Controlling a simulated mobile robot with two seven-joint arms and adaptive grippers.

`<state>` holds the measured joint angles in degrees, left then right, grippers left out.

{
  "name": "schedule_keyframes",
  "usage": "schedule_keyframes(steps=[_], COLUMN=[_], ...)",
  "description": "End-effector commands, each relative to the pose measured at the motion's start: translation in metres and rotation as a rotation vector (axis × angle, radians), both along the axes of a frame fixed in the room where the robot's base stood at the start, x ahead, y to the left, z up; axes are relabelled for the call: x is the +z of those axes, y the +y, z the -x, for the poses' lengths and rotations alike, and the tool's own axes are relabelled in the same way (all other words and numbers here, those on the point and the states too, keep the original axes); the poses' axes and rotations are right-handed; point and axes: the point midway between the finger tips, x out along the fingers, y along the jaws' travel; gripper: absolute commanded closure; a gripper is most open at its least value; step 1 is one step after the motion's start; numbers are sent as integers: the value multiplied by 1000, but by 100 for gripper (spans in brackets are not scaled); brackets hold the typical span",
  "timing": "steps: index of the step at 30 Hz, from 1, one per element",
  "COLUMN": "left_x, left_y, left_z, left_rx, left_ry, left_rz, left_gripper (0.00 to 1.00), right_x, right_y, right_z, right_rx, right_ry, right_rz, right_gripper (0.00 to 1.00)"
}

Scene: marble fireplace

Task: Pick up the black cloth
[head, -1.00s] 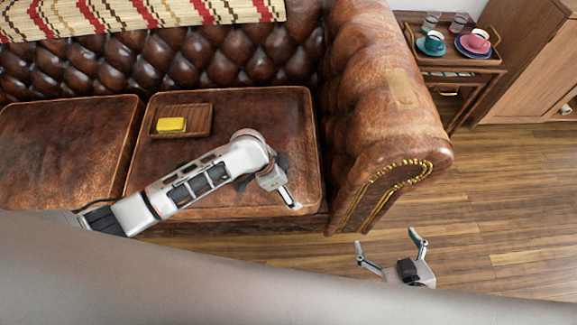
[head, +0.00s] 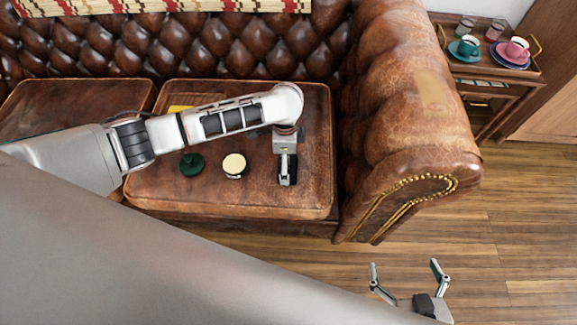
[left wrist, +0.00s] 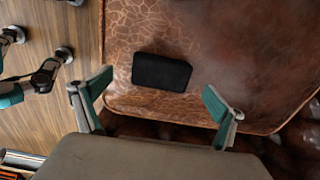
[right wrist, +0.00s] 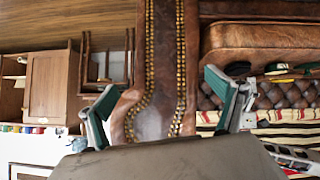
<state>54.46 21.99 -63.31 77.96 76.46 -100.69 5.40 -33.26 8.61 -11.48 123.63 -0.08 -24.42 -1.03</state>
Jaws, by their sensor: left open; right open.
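The black cloth (left wrist: 161,73) is a small, dark, rounded rectangle lying flat on the brown leather seat cushion (left wrist: 240,60), near the cushion's edge in the left wrist view. In the head view I cannot clearly tell it apart from my left gripper (head: 287,178). That gripper hangs over the right part of the cushion, pointing down. Its fingers are spread apart and empty in the left wrist view (left wrist: 156,98), with the cloth lying beyond and between the tips. My right gripper (head: 404,264) is open and empty over the wooden floor, in front of the sofa's armrest.
A green round item (head: 192,164) and a cream-topped round container (head: 234,163) stand on the cushion left of my left gripper. My left arm partly covers a yellow thing (head: 180,108). The tufted armrest (head: 410,100) rises at right. A side table holds cups (head: 467,47).

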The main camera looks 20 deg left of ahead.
Motion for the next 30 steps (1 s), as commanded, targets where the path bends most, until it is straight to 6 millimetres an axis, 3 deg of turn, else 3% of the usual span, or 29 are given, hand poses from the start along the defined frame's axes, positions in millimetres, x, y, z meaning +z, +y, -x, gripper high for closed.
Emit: schedule_keyframes(steps=[1,6,15,20,30], left_x=[-16,-42,-41,-41,-40], left_y=[-1,-3,-2,-2,-2], left_z=[3,1,-4,-4,-3], left_rx=[0,0,0,0,0], left_ry=[12,16,0,1,1], left_rz=[1,1,0,0,-1], left_gripper=[4,4,4,43,44], right_x=[-10,-15,3,1,-2], right_y=[2,7,8,8,7], right_z=[6,10,-7,-5,-2], right_rx=[3,16,21,20,18], right_ry=[16,25,-17,-13,-7], right_rz=[-2,-10,-11,-11,-10], right_gripper=[8,8,8,8,8])
